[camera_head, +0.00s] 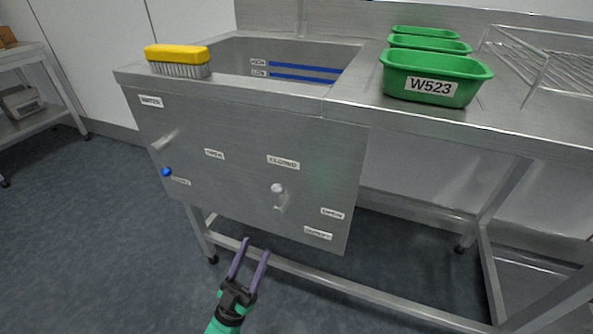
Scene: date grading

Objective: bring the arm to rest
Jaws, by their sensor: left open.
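My left gripper (254,251) shows at the bottom of the head view, with two purple fingers spread apart on a black wrist and a green arm link. It is open and empty. It is low, in front of the steel sink unit and below the lower edge of its front panel (240,140). No object is between the fingers. My right gripper is not in view.
A yellow brush (177,55) lies on the sink's left rim. Green tubs, the nearest labelled W523 (400,83), stand on the steel counter at right beside a wire rack (540,60). The panel carries a blue-knobbed lever (167,172) and a white knob (277,188). Bare floor lies at left.

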